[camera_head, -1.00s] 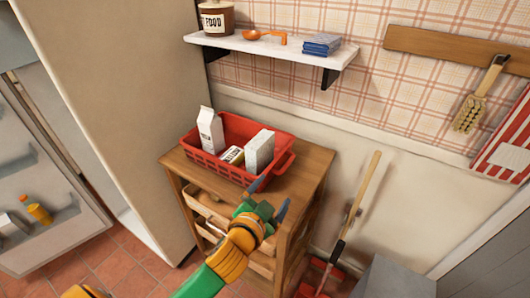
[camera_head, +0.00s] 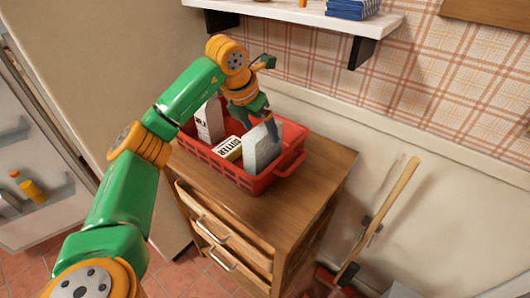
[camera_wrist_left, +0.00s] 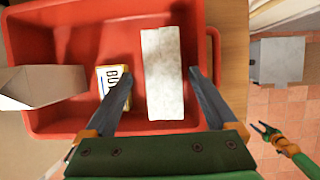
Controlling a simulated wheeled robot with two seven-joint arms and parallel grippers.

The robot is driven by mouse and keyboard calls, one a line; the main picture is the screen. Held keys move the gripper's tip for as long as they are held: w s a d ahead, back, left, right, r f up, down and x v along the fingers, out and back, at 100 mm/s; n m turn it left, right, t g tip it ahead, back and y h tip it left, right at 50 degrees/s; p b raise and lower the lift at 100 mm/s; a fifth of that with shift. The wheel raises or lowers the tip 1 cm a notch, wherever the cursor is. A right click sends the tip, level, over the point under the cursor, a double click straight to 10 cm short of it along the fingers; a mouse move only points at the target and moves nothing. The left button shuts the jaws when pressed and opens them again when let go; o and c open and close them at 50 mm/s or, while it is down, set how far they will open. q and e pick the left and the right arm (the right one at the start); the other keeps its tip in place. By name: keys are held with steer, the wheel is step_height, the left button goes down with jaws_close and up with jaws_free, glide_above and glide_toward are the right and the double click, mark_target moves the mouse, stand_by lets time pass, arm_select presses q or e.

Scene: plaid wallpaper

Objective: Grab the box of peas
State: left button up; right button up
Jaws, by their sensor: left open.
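A plain whitish-grey box (camera_head: 262,150) stands in the right part of a red basket (camera_head: 222,172); no label shows, so I cannot tell if it holds peas. My left gripper (camera_head: 270,128) reaches down into the basket at this box. In the left wrist view the open left gripper (camera_wrist_left: 162,80) has one finger on each side of the box (camera_wrist_left: 163,70), with gaps showing. The left finger overlaps the yellow-and-white butter pack (camera_wrist_left: 108,78). My right gripper (camera_wrist_left: 266,131) shows small at the lower right of that view; its jaw state is unclear.
A white carton (camera_head: 208,122) stands left of the butter in the basket. The basket sits on a wooden drawer cabinet (camera_head: 325,165) with free top at the right. A wall shelf (camera_head: 300,17) hangs above. A long-handled tool (camera_head: 385,210) leans at the right.

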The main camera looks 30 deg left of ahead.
arm_select(q)
steer(key=p+x, duration=0.1)
steer(key=x, duration=0.5)
steer(key=shift+s, duration=0.1)
steer(key=shift+d, duration=0.1)
steer(key=shift+s+d+r, duration=0.1)
steer(key=shift+f, duration=0.25)
jaws_close()
